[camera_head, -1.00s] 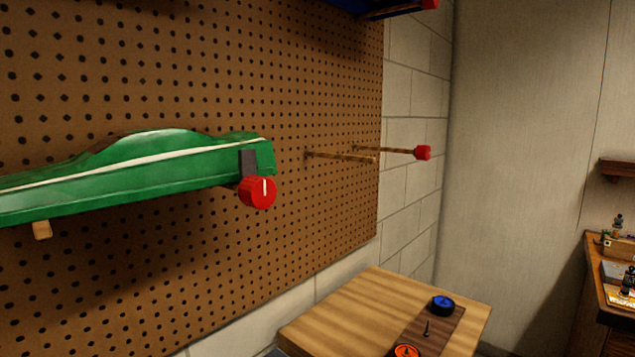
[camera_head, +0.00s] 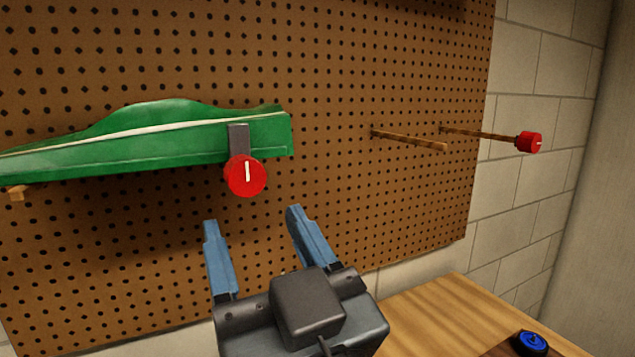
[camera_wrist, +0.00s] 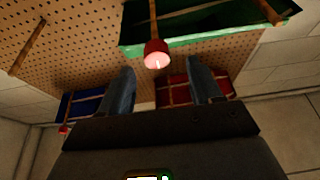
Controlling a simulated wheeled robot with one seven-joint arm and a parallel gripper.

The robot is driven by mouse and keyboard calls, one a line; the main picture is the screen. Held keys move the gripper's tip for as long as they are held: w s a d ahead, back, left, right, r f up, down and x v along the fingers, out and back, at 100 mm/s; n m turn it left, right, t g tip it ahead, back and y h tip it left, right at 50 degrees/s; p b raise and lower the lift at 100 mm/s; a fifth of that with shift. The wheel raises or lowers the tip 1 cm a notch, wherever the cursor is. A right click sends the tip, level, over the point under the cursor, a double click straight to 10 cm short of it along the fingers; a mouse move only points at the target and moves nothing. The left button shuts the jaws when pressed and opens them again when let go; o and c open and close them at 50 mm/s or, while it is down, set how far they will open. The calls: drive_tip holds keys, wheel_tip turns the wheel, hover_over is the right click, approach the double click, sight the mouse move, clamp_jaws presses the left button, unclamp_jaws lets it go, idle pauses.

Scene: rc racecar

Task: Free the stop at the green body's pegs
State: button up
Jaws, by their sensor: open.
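The green body (camera_head: 150,134) rests on pegs against the pegboard at the left of the head view. The stop at its pegs is a red knob (camera_head: 245,176) with a white line, below a dark tab (camera_head: 238,138) on the body's front. My gripper (camera_head: 252,215) is open and empty, below the red knob and apart from it. In the wrist view the red knob (camera_wrist: 156,54) shows above and between my open fingers (camera_wrist: 157,75), at the end of a wooden peg (camera_wrist: 153,18). The green body (camera_wrist: 195,46) shows behind it.
A wooden table (camera_head: 430,300) with a blue disc (camera_head: 530,343) stands at lower right. Blue (camera_wrist: 80,104) and red (camera_wrist: 195,90) bodies show in the wrist view.

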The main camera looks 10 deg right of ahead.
sight(248, 176)
drive_tip(key=p+x, duration=0.1)
drive_tip(key=x, duration=0.3)
drive_tip(key=r+p+x, duration=0.1)
drive_tip(key=x, duration=0.2)
drive_tip(key=shift+s+d+p, duration=0.2)
drive_tip(key=shift+d+p, duration=0.15)
drive_tip(key=shift+d, duration=0.05)
drive_tip(key=shift+w+a+r, duration=0.2)
drive_tip(key=shift+w, duration=0.5)
drive_tip(key=shift+c, duration=0.2)
drive_tip(key=c, duration=0.9)
